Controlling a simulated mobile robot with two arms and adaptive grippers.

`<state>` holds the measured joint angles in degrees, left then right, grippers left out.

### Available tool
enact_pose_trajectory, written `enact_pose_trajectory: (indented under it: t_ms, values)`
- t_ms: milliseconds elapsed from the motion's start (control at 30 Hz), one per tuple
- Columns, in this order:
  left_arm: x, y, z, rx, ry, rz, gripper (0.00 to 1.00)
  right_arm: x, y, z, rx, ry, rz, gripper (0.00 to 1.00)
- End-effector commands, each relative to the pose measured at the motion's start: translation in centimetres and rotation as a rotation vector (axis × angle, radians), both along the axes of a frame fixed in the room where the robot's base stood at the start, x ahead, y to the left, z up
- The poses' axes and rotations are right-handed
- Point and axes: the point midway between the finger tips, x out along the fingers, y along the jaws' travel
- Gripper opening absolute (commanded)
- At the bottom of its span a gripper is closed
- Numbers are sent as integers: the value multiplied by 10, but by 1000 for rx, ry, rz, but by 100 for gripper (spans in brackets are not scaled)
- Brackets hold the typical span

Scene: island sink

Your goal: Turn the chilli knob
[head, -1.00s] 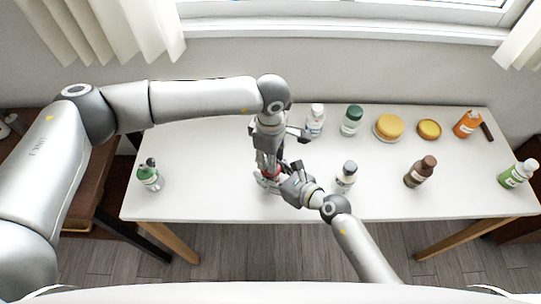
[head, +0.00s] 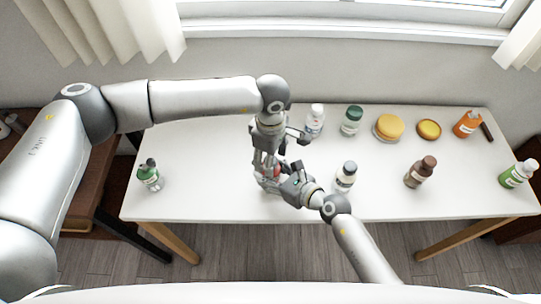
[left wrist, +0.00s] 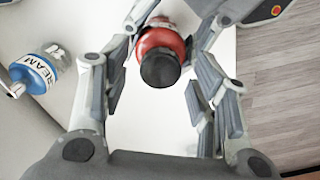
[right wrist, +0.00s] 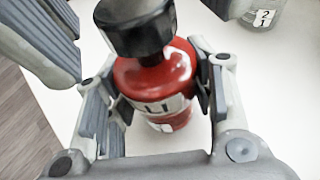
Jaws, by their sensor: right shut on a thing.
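The chilli bottle is red with a black knob. It shows in the right wrist view (right wrist: 160,75), with its knob (right wrist: 135,28) toward the camera. In the left wrist view the red body (left wrist: 158,38) and knob (left wrist: 160,69) sit between the fingers. My right gripper (right wrist: 158,85) is shut around the red body; it also shows in the head view (head: 278,182). My left gripper (left wrist: 170,50) is open, pointing down, its fingers apart on either side of the bottle with gaps beside the knob. In the head view my left gripper (head: 266,163) mostly hides the bottle.
A white bottle (head: 315,122) and a green-capped bottle (head: 351,122) stand behind, near my left gripper. A grey-capped bottle (head: 346,177) stands close right of my right gripper. Yellow round items (head: 389,127) and other bottles stand farther right.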

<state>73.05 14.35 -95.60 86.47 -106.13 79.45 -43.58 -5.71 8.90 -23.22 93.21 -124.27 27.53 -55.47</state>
Motion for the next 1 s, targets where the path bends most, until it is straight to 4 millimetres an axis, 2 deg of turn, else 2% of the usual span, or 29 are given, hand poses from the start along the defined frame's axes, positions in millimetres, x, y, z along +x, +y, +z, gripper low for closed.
enact_pose_trajectory:
  t_ms: [233, 367, 800, 1000]
  values:
    - [0, 0, 0, 0, 1, 0, 55, -1, 0, -1, -1, 2, 1, 23]
    - [0, 0, 10, 0, -1, 1, 55, -1, 0, -1, -1, 2, 1, 23]
    - [1, 0, 97, -1, -3, 0, 55, -1, 0, -1, -1, 2, 1, 23]
    - [0, 0, 117, 0, -1, 1, 55, -1, 0, -1, -1, 2, 1, 23]
